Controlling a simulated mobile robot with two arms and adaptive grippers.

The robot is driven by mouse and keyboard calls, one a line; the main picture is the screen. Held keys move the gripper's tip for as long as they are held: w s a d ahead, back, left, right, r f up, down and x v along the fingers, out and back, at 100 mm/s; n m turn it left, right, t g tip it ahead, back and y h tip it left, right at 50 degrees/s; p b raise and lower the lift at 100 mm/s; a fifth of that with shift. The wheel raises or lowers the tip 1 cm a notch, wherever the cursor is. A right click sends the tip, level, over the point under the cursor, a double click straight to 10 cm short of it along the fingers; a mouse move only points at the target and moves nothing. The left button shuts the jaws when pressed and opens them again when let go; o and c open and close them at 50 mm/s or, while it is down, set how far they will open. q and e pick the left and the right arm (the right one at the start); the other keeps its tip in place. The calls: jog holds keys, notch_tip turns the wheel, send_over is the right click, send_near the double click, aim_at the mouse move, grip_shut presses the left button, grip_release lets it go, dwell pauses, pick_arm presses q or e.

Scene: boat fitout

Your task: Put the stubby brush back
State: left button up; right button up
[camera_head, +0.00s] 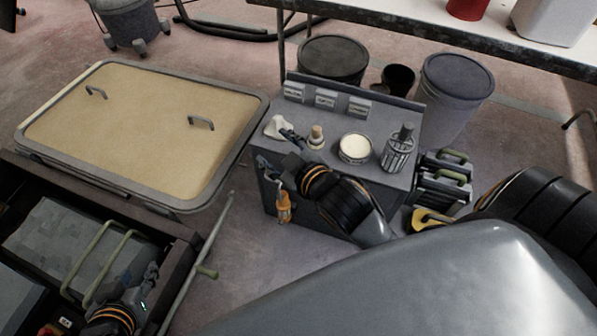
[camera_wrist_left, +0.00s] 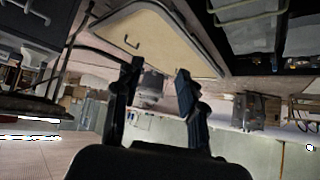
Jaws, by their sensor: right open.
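A small item with a pale rounded knob (camera_head: 316,137), perhaps the stubby brush, stands upright on the grey cabinet top (camera_head: 378,184). An orange-handled tool (camera_head: 284,207) hangs at the cabinet's front left side; its kind is unclear. My right gripper (camera_head: 277,150) is open over the cabinet's left front edge, left of the knobbed item. I see nothing between its fingers, though my wrist hides part of the cabinet. My left gripper (camera_head: 145,285) is low at the left, over the dark open box; its fingers stand apart and empty in the left wrist view (camera_wrist_left: 157,85).
On the cabinet are a white crumpled thing (camera_head: 275,127), an open round tin (camera_head: 355,148) and a wire-caged canister (camera_head: 399,150). A tan panel with handles (camera_head: 140,125) lies left. Bins (camera_head: 455,85) stand behind; green-handled cases (camera_head: 445,180) are right.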

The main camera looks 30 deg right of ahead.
jog(key=s+f+m+g, duration=0.4)
jog(key=s+f, duration=0.2)
jog(key=s, duration=0.2)
jog(key=shift+s+f+g, duration=0.3)
jog(key=shift+f+g, duration=0.1)
jog(key=shift+d, duration=0.1)
